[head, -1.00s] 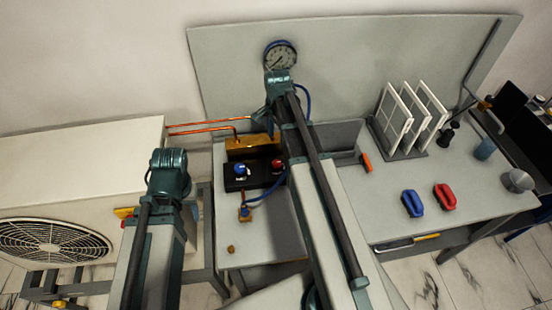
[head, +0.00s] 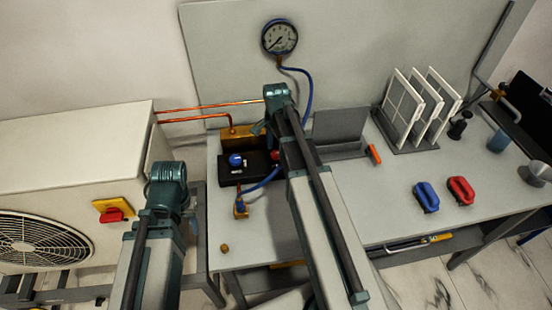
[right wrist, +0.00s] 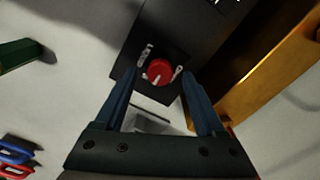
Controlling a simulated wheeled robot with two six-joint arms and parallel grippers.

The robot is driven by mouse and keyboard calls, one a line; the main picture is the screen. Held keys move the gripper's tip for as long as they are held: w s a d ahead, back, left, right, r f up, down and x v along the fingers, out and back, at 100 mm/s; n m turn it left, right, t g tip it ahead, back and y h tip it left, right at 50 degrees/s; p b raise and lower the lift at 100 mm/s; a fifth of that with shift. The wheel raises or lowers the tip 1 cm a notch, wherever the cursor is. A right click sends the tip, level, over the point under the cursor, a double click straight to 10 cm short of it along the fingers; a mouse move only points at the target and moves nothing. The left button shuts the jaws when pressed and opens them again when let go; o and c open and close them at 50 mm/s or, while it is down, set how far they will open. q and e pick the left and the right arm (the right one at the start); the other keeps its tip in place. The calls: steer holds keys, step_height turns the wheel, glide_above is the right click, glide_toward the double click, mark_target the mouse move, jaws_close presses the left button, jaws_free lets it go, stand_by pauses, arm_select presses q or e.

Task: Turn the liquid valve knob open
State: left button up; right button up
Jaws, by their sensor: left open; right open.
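The black valve block (head: 230,178) has a blue knob (head: 236,160) and a red knob (head: 275,155). I cannot read a label saying which is the liquid valve. My right gripper (head: 261,127) is over the block, and its arm partly covers the red knob. In the right wrist view, the red knob (right wrist: 159,70) with its white pointer lies between the open fingers (right wrist: 158,82), near their tips. Nothing is gripped, and contact cannot be told. My left gripper (head: 167,185) is away to the left, beside the white fan unit, its fingers mostly hidden.
A brass block (head: 238,134) stands behind the valve block. A blue hose (head: 308,95) runs to a round gauge (head: 280,37). Blue (head: 426,196) and red (head: 461,189) handled items and a rack of white panels (head: 414,108) stand right. A red-yellow switch (head: 113,210) is at left.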

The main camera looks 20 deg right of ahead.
steer(key=shift+f+b, duration=0.3)
steer(key=shift+f, duration=0.4)
jaws_close()
